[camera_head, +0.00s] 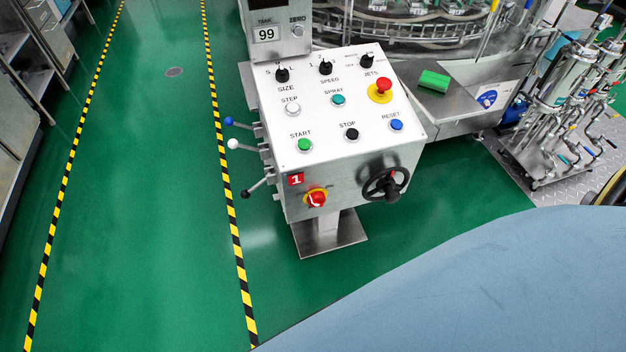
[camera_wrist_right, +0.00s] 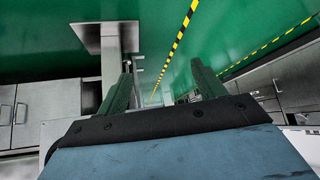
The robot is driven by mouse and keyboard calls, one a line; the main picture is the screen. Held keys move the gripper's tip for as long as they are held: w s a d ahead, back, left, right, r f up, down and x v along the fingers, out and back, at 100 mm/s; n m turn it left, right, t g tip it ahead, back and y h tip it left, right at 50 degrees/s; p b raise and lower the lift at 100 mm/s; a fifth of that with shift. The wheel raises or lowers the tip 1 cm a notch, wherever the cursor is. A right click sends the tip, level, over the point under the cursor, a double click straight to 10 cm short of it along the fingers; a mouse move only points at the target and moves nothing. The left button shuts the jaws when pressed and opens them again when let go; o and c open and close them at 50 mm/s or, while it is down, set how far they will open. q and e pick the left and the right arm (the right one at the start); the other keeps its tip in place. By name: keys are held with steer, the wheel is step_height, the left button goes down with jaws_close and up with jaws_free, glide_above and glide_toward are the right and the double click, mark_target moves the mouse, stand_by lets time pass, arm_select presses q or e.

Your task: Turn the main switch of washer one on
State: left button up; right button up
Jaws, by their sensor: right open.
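The control box of washer one (camera_head: 340,125) stands on a steel post in the middle of the head view. Its front face bears a red label with a 1 (camera_head: 296,180). Beside the label is the main switch (camera_head: 316,198), a red rotary knob on a yellow plate. A black handwheel (camera_head: 385,184) sits to its right. My right gripper (camera_wrist_right: 162,85) shows in the right wrist view, with its two fingers apart and nothing between them. It is away from the switch, which the wrist view does not show. My left gripper is in neither view.
Levers with blue, white and black knobs (camera_head: 233,144) stick out from the box's left side. The steel washer machine (camera_head: 465,75) stands behind it, with a green block (camera_head: 434,81) on its ledge. Green floor (camera_head: 140,200) between striped lines is clear on the left.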

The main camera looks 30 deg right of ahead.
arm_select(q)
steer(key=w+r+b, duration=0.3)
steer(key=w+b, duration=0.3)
arm_select(e)
steer(key=w+d+r+m+t+h, duration=0.1)
steer(key=w+r+m+t, duration=0.3)
steer(key=w, duration=0.6)
steer(key=t+h+b, duration=0.4)
steer(key=t+b, duration=0.2)
steer(key=b, duration=0.1)
glide_toward(319, 206)
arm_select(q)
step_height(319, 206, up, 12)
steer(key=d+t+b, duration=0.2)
arm_select(e)
steer(key=b+x, duration=0.1)
steer(key=x, duration=0.8)
steer(key=shift+b, duration=0.35)
steer(key=shift+w+d, duration=0.1)
steer(key=shift+w, duration=0.3)
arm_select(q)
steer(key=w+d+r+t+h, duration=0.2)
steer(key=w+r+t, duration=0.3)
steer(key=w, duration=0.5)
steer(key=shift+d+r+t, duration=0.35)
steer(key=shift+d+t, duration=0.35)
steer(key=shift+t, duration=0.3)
arm_select(e)
steer(key=shift+c, duration=0.2)
steer(key=c, duration=0.9)
